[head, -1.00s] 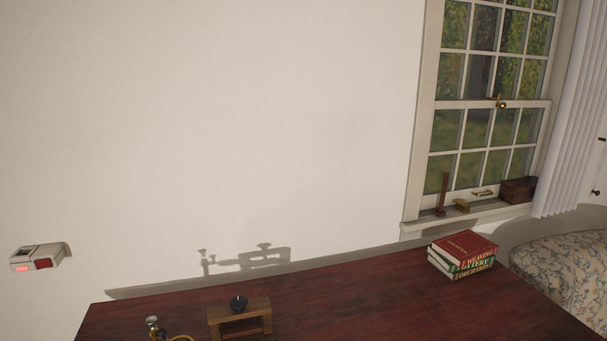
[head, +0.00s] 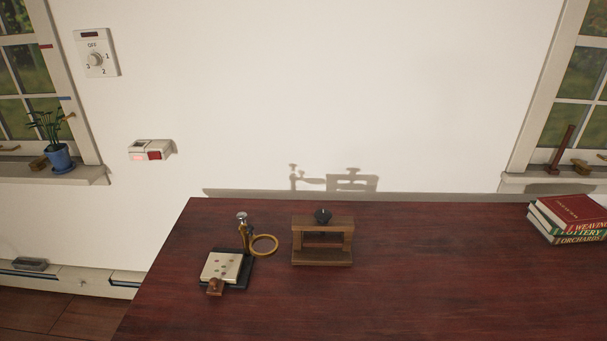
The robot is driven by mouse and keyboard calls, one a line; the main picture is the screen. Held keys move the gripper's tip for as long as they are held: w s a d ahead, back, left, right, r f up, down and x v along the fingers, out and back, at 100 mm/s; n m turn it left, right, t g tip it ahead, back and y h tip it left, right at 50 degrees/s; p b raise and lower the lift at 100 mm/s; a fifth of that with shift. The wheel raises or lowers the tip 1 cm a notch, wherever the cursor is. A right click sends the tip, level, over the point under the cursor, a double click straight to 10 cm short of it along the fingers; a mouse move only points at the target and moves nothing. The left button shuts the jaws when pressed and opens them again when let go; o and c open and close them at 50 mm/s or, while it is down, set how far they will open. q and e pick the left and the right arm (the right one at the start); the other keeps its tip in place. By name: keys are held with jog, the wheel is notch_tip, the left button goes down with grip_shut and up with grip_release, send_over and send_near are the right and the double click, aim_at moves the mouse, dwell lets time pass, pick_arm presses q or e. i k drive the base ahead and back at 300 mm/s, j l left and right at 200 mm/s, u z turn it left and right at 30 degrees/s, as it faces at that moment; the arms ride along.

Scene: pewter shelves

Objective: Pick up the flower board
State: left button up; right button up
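A flat cream board with small dark marks (head: 221,267) lies on the left part of the dark red table; it may be the flower board, but the marks are too small to tell. It rests on a black base (head: 246,267) with a small brown wooden block (head: 215,287) at its front edge. A silver-topped post (head: 242,219) and a yellow ring (head: 264,245) stand at its back right. Right of it is a wooden frame with a black knob (head: 322,240), like a small press. Neither of my grippers is in view.
The dark red table (head: 430,270) is clear in the middle and front right. A stack of books (head: 570,219) stands at its right. A potted plant (head: 58,157) stands on the left sill.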

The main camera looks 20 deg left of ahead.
aim_at(220, 269)
jog(key=u, duration=1.15)
